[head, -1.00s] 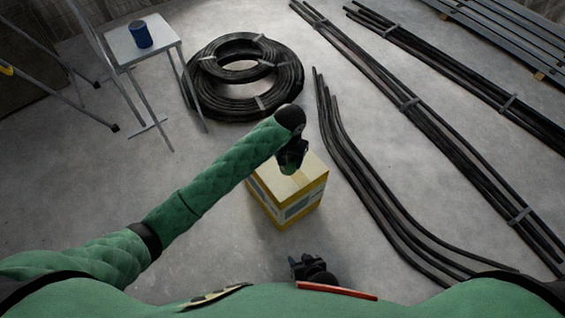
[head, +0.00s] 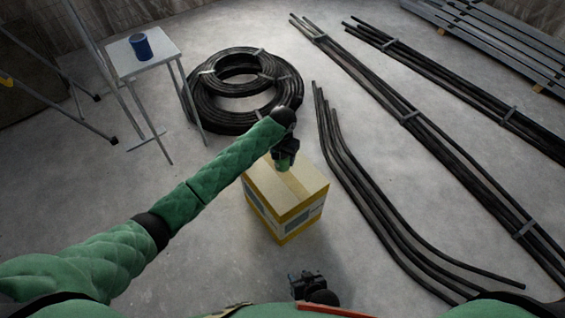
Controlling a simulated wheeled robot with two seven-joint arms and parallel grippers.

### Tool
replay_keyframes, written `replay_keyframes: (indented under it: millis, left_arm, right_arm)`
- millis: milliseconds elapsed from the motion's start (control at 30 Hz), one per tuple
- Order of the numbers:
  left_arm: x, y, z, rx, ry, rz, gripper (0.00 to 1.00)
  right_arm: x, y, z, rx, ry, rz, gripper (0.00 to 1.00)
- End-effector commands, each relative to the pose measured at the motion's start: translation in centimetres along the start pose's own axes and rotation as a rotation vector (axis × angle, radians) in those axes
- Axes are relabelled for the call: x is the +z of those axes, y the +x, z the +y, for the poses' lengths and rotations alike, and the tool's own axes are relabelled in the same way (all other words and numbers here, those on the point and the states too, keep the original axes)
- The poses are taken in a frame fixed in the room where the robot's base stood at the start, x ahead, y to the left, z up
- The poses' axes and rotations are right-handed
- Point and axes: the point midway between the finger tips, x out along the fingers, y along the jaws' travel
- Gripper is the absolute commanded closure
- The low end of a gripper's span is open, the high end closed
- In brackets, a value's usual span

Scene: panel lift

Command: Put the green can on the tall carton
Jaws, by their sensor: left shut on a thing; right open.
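The tall carton (head: 289,192), yellow and white, stands upright on the floor in the middle of the head view. My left gripper (head: 285,156) is shut on the green can (head: 285,164), which shows only as a small green part below the jaws. The can appears over the back part of the carton's top; I cannot tell whether it touches it. My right gripper (head: 306,282) is open and empty, low in the view, in front of the carton.
A blue can (head: 140,46) stands on a small white table (head: 162,58) at the upper left. A black hose coil (head: 205,103) lies behind the carton. Long black pipes (head: 400,105) lie to the right. The floor left of the carton is clear.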

Motion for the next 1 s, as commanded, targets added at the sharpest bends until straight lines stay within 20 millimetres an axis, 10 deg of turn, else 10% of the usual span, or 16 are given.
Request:
replay_keyframes:
  millis: [633, 667, 733, 1000]
  left_arm:
    - [0.1, 3.5, 0.0, 0.000, 0.000, -0.001, 0.71]
    - [0.1, 3.6, 0.0, -0.001, 0.000, -0.001, 0.37]
    - [0.1, 3.6, 0.0, -0.001, 0.000, -0.001, 0.23]
    - [0.1, 3.6, 0.0, -0.001, 0.000, -0.001, 0.21]
  right_arm:
    - [0.3, 0.2, 0.2, 0.002, 0.000, -0.001, 0.59]
    - [0.4, 0.3, 0.2, 0.002, 0.000, -0.001, 0.59]
    - [0.4, 0.3, 0.2, 0.002, 0.000, 0.000, 0.59]
    - [0.2, 0.3, 0.2, 0.002, -0.001, 0.002, 0.59]
